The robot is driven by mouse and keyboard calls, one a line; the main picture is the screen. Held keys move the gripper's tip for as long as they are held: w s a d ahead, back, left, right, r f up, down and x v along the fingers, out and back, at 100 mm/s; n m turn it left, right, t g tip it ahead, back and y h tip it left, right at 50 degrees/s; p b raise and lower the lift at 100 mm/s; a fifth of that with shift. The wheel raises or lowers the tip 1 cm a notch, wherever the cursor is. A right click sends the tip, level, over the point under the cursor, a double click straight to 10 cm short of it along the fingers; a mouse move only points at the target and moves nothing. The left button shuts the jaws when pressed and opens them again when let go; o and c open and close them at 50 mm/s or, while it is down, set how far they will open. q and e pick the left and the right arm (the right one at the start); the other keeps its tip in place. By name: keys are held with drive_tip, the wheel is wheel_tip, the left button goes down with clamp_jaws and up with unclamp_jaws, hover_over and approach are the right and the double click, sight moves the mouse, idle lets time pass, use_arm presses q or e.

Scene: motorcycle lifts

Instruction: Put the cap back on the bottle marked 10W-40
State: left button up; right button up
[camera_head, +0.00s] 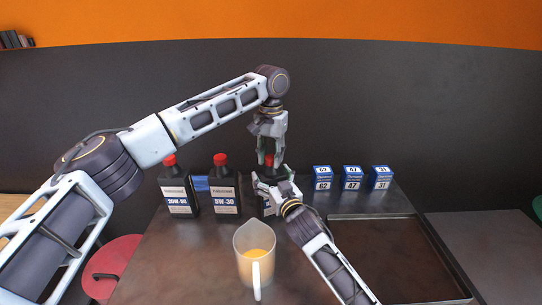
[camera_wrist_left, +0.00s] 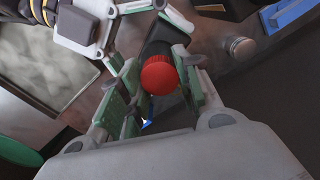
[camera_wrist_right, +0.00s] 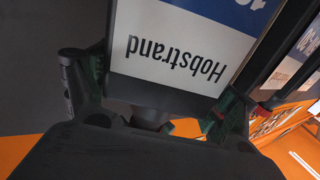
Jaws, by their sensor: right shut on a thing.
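The third black bottle (camera_head: 267,207) stands on the table, mostly hidden behind my right gripper (camera_head: 272,186). In the right wrist view its white and blue label (camera_wrist_right: 185,45) reads "Hobstrand" upside down, with part of a number, seemingly "10". My right gripper is shut on this bottle's body. The red cap (camera_head: 269,160) is at the bottle's top; I cannot tell whether it is fully seated. My left gripper (camera_head: 267,150) points down from above. In the left wrist view its fingers are open on either side of the red cap (camera_wrist_left: 160,75), with small gaps showing.
Bottles marked 20W-50 (camera_head: 179,194) and 5W-30 (camera_head: 225,192), both red-capped, stand to the left. A jug of amber liquid (camera_head: 254,255) is in front. Small blue-white boxes (camera_head: 351,178) stand right, behind a shallow tray (camera_head: 447,268). A round silver object (camera_wrist_left: 240,47) lies behind the bottle.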

use_arm(q)
drive_tip(key=o, duration=0.4)
drive_tip(key=shift+r, duration=0.1)
drive_tip(key=shift+r, duration=5.9)
use_arm(e)
drive_tip(key=o, duration=1.8)
drive_tip(key=shift+s+d, duration=0.1)
drive_tip(key=shift+s, duration=0.05)
drive_tip(key=shift+v, duration=5.8)
